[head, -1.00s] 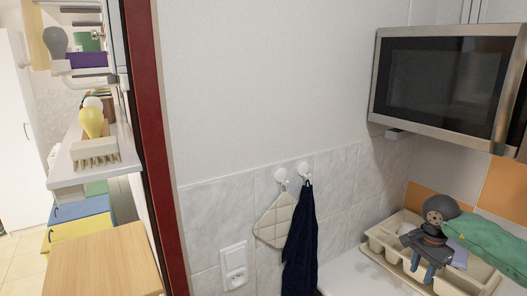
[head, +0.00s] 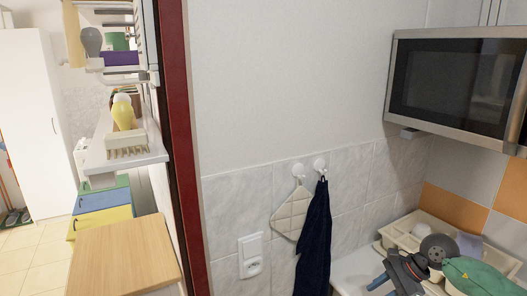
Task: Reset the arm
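My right arm, in a green cover, comes in from the lower right of the head view. Its dark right gripper (head: 382,286) is at the bottom edge, its bluish fingers pointing left. The fingers look apart, with nothing seen between them, though the picture edge is close. The gripper is in front of the beige tray on the counter. My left arm and gripper are not in view.
A beige compartment tray (head: 399,236) lies on the white counter (head: 352,273). A microwave (head: 455,85) hangs above. A dark towel (head: 316,240) and a pale pot holder (head: 291,214) hang on wall hooks. Left are a shelf with a brush (head: 127,143) and a wooden top (head: 125,258).

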